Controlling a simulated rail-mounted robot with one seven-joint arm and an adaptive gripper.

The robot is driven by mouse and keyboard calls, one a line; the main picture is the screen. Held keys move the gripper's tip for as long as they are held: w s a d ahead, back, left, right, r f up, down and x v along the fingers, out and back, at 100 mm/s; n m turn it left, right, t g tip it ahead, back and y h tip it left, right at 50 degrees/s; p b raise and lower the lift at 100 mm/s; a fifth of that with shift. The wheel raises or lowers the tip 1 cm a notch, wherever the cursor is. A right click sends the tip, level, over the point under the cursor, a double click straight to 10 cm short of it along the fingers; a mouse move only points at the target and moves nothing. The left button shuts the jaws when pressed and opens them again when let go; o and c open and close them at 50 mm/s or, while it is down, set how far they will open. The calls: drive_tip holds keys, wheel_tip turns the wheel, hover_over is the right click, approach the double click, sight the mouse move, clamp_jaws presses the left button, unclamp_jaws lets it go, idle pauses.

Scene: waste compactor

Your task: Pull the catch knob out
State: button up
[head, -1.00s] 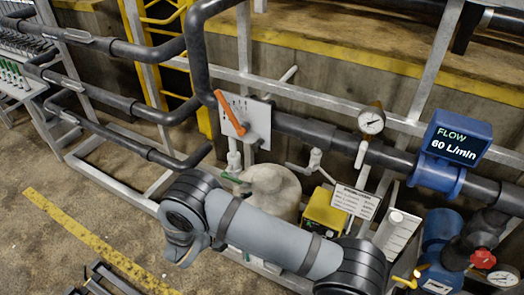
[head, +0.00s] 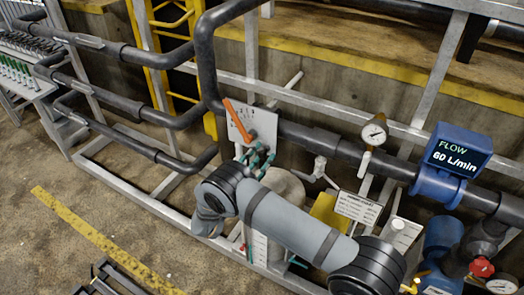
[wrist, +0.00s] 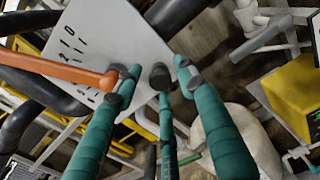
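The white plate (head: 262,122) stands upright on the pipe rack, with an orange lever (head: 238,118) across it. In the wrist view the plate (wrist: 100,35) shows dark markings, and the lever (wrist: 60,70) comes in from the left. A dark round knob (wrist: 160,74), seemingly the catch knob, shows near the plate's lower edge. My gripper (head: 256,153) is at the plate's lower part. Its green fingers are spread around the knob in the wrist view, open. The middle finger lies below the knob and overlaps its lower side. I cannot tell whether any finger touches it.
Dark pipes (head: 310,138) run across behind the plate. A gauge (head: 374,133) and a blue flow meter (head: 455,155) reading 60 L/min are to the right. A yellow box (head: 327,208) and a pale rounded vessel (head: 285,190) stand below. The floor at the left is mostly open.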

drive_tip(key=shift+w+d, duration=0.3)
drive_tip(key=shift+w, duration=0.25)
drive_tip(key=c, duration=0.3)
clamp_jaws()
idle(0.3)
